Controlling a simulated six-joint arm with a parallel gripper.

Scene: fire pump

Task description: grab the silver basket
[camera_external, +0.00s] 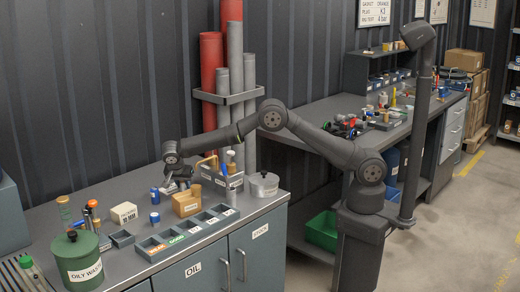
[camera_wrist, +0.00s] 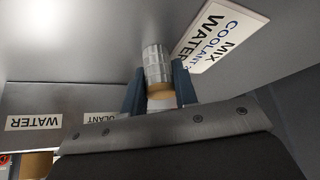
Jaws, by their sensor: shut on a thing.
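The silver basket (camera_wrist: 157,62), a small ridged cylinder with a tan band at its near end, stands between the two dark blue fingers of my gripper (camera_wrist: 160,92) in the wrist view. The fingers are shut on it, one on each side. In the external view my gripper (camera_external: 178,186) is over the bench, behind the tan blocks. The basket is too small to make out there.
Red and grey pipes stand against the wall.

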